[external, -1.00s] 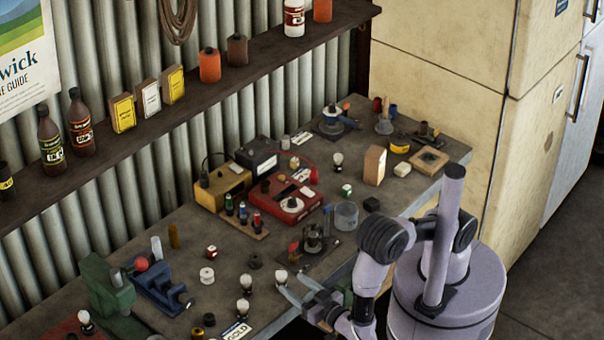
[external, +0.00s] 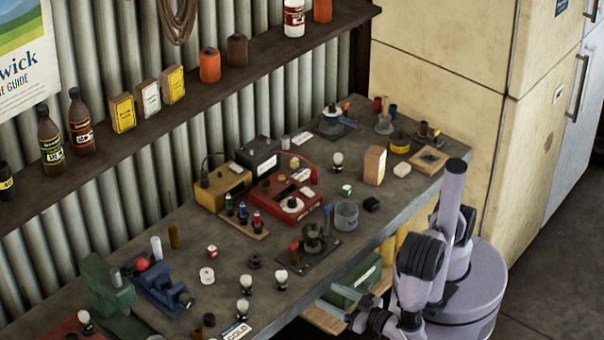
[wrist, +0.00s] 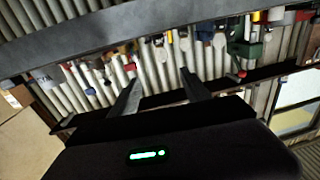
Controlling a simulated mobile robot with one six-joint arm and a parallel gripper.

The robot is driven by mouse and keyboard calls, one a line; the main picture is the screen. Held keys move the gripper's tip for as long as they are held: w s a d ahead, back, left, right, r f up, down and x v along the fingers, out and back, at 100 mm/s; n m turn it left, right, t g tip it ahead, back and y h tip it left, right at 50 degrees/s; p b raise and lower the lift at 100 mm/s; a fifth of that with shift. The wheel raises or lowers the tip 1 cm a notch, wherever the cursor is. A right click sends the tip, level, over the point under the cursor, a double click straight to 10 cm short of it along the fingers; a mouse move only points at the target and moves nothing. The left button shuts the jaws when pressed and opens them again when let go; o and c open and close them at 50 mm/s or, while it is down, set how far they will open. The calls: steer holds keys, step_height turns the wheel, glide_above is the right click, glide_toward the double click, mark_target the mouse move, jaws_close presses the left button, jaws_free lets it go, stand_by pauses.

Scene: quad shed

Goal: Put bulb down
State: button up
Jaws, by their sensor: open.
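Several white bulbs with dark bases stand upright on the bench. One bulb (external: 281,277) is near the front edge, with a second bulb (external: 246,283) and a third bulb (external: 242,307) to its left. Another bulb (external: 338,159) stands farther back, and one more bulb (external: 85,320) is at the lower left. My gripper (external: 358,308) is off the bench's front edge, right of and apart from the front bulbs. In the wrist view my gripper (wrist: 158,77) shows two spread fingers with nothing between them. Single bulbs are too small to tell there.
The bench (external: 225,255) has a blue vise (external: 160,285), a red instrument (external: 285,200) and a GOLD label (external: 237,331) on it. A green box (external: 355,285) sits below the bench top.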

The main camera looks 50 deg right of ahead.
mark_target(286, 279)
steer(key=shift+y, duration=0.4)
steer(key=w+b, duration=0.1)
steer(key=w, duration=0.4)
steer(key=w+a+b, duration=0.1)
steer(key=w, duration=0.5)
steer(key=w+a+b, duration=0.1)
steer(key=w, duration=0.5)
steer(key=shift+a+f, duration=0.1)
steer(key=shift+f, duration=0.15)
steer(key=shift+s+n, duration=0.1)
steer(key=shift+n, duration=0.2)
jaws_close()
